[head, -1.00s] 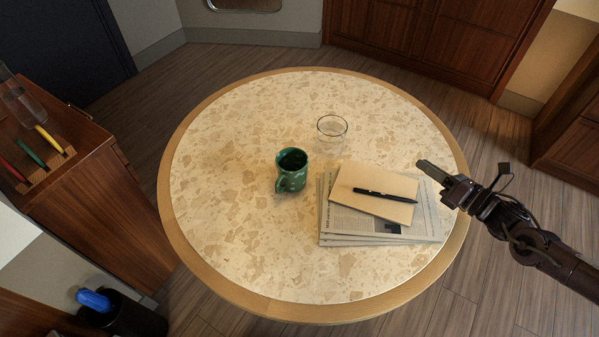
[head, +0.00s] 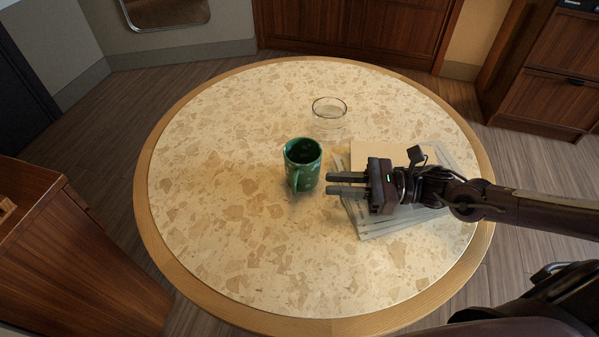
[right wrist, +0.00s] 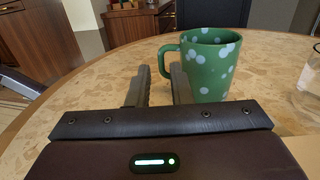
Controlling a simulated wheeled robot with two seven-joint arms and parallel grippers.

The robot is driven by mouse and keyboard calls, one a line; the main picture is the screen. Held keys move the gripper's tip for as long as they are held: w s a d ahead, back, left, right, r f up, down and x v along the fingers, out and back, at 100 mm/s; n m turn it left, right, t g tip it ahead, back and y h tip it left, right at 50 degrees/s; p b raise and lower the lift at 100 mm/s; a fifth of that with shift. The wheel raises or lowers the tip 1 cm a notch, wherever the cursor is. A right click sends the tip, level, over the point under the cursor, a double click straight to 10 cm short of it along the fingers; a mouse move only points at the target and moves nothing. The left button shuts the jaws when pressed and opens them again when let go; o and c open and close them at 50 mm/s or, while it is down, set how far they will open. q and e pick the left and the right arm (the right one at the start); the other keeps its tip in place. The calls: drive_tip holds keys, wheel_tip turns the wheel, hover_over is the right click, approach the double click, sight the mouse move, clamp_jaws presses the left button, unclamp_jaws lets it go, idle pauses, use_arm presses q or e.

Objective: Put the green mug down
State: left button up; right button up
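The green mug (head: 303,165) with pale spots stands upright on the round table (head: 215,225), near its middle. Its handle points toward the front in the head view. My right gripper (head: 328,184) is just to the right of the mug, fingers apart, pointing at it. In the right wrist view the mug (right wrist: 212,62) is ahead and slightly right, its handle at the left in front of the open fingers (right wrist: 160,80). Nothing is between the fingers. My left gripper is in neither view.
A clear glass (head: 329,113) stands behind the mug. A stack of newspapers (head: 388,226) with a tan notebook (head: 376,152) on it lies under my right gripper and forearm. The table's left and front are clear. A wooden cabinet (head: 75,265) stands at the left.

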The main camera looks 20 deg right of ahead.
sight(301, 171)
drive_tip(key=shift+w+a+f, duration=0.2)
drive_tip(key=shift+a+f, duration=0.3)
drive_tip(key=shift+f, duration=0.3)
drive_tip(key=x, duration=0.6)
drive_tip(key=shift+w+a, duration=0.1)
drive_tip(key=shift+a, duration=0.2)
clamp_jaws()
